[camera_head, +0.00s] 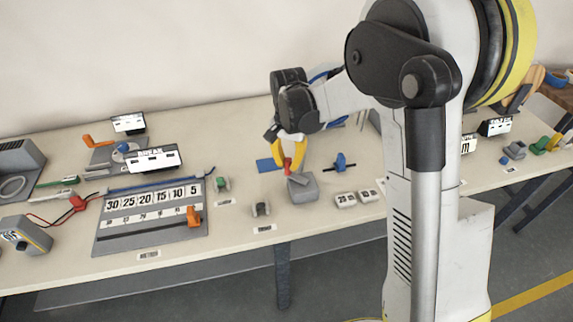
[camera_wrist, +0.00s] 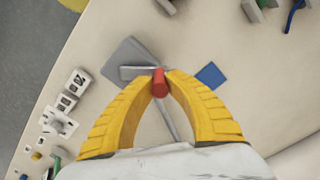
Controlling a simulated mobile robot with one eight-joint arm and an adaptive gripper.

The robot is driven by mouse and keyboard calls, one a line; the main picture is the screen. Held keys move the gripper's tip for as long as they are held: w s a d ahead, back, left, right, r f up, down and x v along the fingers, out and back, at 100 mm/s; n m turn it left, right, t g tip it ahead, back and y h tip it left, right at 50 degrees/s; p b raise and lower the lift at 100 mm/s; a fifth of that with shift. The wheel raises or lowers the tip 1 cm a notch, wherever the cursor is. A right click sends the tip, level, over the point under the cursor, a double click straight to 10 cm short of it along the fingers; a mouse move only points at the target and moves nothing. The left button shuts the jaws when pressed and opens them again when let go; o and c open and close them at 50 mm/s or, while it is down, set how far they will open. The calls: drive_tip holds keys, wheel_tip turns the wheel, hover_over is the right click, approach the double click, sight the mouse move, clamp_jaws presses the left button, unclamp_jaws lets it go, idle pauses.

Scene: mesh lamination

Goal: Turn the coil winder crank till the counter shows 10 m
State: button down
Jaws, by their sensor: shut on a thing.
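My gripper (camera_head: 288,166) is shut on a small red piece with grey metal parts, above and against a grey block (camera_head: 303,189) near the table's middle. In the wrist view the red piece (camera_wrist: 159,83) sits between the yellow fingertips, with a metal bar and the grey block (camera_wrist: 122,55) beside it. An orange crank-like handle (camera_head: 97,141) stands at the back left by a small display (camera_head: 128,123), whose reading is too small to read. I cannot tell for sure which of these is the coil winder.
A grey board with numbers (camera_head: 150,235) and an orange slider (camera_head: 193,215) lies left of my gripper. A blue square (camera_head: 265,165) and a blue tool (camera_head: 340,162) lie nearby. Two small number counters (camera_head: 345,200) stand to the right. My arm hides part of the table's right side.

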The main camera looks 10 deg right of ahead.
drive_tip(key=shift+w+d+m, duration=0.2)
drive_tip(key=shift+d+m, duration=0.05)
drive_tip(key=shift+m, duration=0.45)
drive_tip(key=c, duration=1.3)
unclamp_jaws()
drive_tip(key=shift+r, duration=0.1)
wheel_tip(320, 180, up, 12)
drive_tip(key=shift+f, duration=0.1)
drive_tip(key=shift+d, duration=0.1)
